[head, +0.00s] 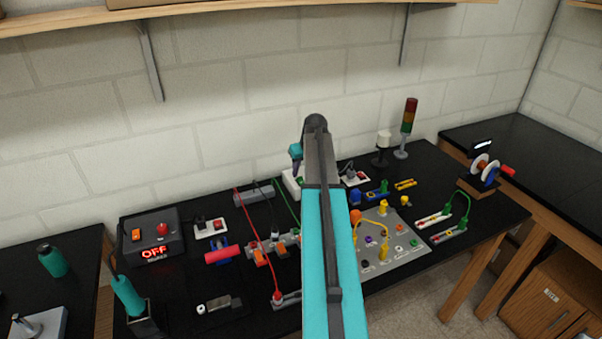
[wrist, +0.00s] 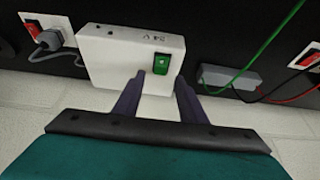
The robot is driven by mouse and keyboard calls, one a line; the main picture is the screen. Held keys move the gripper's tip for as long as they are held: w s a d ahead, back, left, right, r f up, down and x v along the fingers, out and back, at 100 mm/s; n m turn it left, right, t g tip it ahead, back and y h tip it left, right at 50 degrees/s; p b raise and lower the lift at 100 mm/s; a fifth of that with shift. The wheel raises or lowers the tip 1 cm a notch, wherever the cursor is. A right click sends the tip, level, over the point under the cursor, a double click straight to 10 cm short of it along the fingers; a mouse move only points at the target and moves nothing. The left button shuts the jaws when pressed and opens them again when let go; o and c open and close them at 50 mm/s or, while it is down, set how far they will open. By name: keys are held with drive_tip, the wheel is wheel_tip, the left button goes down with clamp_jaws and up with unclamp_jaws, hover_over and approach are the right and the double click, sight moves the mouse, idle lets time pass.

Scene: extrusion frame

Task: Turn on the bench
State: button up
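A dark control box (head: 178,240) stands at the left of the black bench. It bears an orange switch (head: 135,234), a red button (head: 162,229) and a lit display (head: 154,252) reading OFF. A white box (wrist: 105,62) with a green switch (wrist: 162,64) is in the wrist view; it also shows partly behind my arm in the head view (head: 290,184). My gripper (wrist: 160,78) is open and empty, its fingers apart at the box with the green switch between the tips. Contact cannot be told. In the head view my arm hides part of the bench.
White sockets with red switches stand left (head: 211,228) and right (head: 356,177) of the white box. A grey block (wrist: 228,82) with red and green cables lies beside it. A grey board (head: 400,258), a signal tower (head: 407,122) and a wheel device (head: 484,172) are at right.

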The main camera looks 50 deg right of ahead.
sight(300, 178)
drive_tip(key=shift+p+x, duration=0.65)
drive_tip(key=shift+x, duration=1.35)
